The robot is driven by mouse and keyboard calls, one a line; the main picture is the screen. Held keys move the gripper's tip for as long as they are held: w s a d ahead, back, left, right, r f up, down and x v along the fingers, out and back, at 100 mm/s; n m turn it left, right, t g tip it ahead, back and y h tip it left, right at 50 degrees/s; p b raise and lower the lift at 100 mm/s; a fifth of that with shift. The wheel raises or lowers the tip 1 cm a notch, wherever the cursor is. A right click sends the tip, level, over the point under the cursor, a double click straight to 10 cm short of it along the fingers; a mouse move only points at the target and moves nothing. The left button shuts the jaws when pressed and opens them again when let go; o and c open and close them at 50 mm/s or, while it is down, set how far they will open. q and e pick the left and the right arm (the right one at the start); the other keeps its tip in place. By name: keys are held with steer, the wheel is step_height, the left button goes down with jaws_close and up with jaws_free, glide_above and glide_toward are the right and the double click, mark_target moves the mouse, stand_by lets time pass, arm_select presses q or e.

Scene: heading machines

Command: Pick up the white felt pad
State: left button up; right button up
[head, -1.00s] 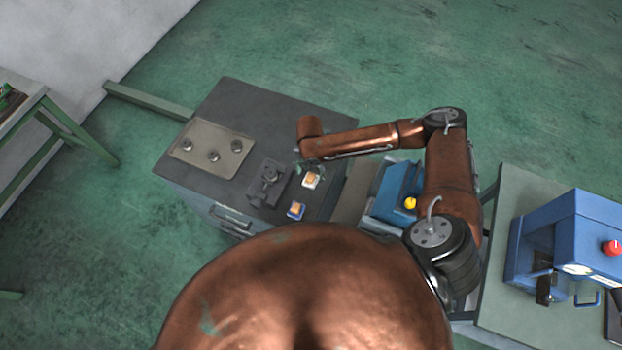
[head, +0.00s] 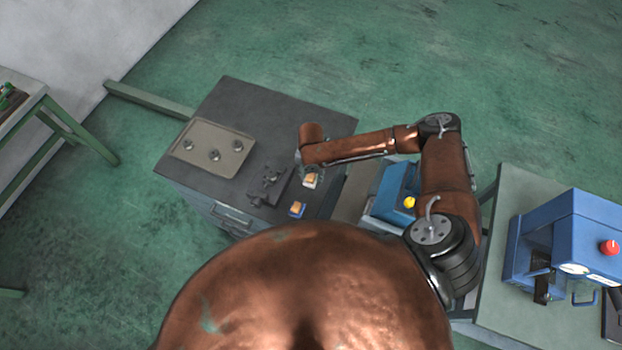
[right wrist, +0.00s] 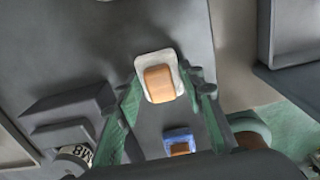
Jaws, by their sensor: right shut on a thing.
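The white felt pad (head: 310,184) is a small pale square with an orange block on top, at the right side of the dark cabinet top. In the right wrist view the white felt pad (right wrist: 148,59) sits between the two green fingers of my right gripper (right wrist: 163,84), which is shut on it. In the head view the right gripper (head: 301,159) is mostly hidden under my wrist. I cannot tell whether the pad is clear of the surface. My left gripper is not in view.
A blue pad (head: 297,209) with an orange block lies close by. A dark vise-like fixture (head: 268,183) stands left of the pads, and a beige tray (head: 190,155) with several metal parts lies farther left. A blue machine (head: 391,192) stands right of the cabinet top.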

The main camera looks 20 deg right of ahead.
steer(key=shift+c, duration=1.1)
steer(key=shift+r, duration=0.1)
steer(key=shift+r+b, duration=0.3)
steer(key=shift+r, duration=0.25)
steer(key=s+a+r+b, duration=0.3)
steer(key=s+a+r, duration=0.3)
steer(key=a+r, duration=0.5)
steer(key=shift+s+a+r, duration=0.2)
steer(key=shift+a+r, duration=0.2)
steer(key=shift+a, duration=0.35)
steer(key=o, duration=0.4)
steer(key=c, duration=0.4)
